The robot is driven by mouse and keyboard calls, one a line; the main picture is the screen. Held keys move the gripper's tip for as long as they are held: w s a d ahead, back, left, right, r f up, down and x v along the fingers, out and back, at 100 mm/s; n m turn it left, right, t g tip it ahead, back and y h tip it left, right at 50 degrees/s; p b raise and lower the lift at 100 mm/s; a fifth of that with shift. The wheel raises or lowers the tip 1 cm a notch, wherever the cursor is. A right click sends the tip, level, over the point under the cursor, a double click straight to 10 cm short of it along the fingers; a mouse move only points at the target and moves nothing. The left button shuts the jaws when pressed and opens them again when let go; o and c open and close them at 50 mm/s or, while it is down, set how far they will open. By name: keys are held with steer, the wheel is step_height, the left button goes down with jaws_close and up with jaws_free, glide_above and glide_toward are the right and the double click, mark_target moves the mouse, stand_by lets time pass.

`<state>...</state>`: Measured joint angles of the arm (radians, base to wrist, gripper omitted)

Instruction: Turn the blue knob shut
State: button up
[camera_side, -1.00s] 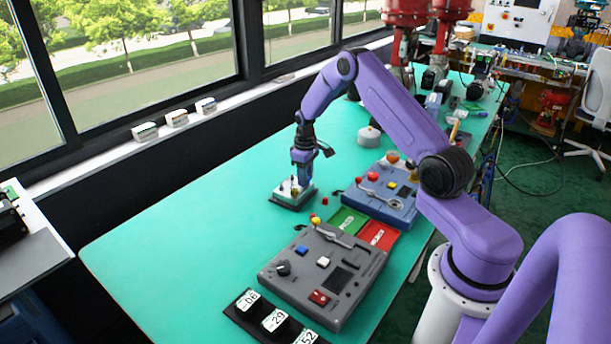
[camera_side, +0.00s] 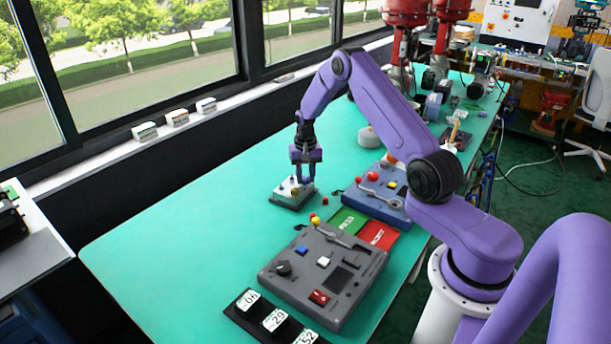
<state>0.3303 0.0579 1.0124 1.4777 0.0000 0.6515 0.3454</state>
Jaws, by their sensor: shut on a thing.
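A small grey-and-white box (camera_side: 283,194) with small fittings on top sits on the teal table, left of the blue panel. My gripper (camera_side: 304,178) points straight down over the back right part of this box. It is shut on a fitting there, taken to be the blue knob. A brass-coloured fitting (camera_side: 295,191) shows just in front of the fingers.
A blue panel (camera_side: 372,203) with a lever and red ball stands to the right. Green (camera_side: 347,221) and red (camera_side: 379,235) mats lie before it. A grey panel (camera_side: 305,272) and number cards (camera_side: 273,319) are nearer. The table's left side is clear.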

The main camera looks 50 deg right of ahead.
mark_target(305, 178)
steer(key=shift+m, duration=1)
steer(key=o, duration=1)
steer(key=shift+o, duration=0.2)
step_height(305, 178, up, 18)
steer(key=shift+f, duration=0.25)
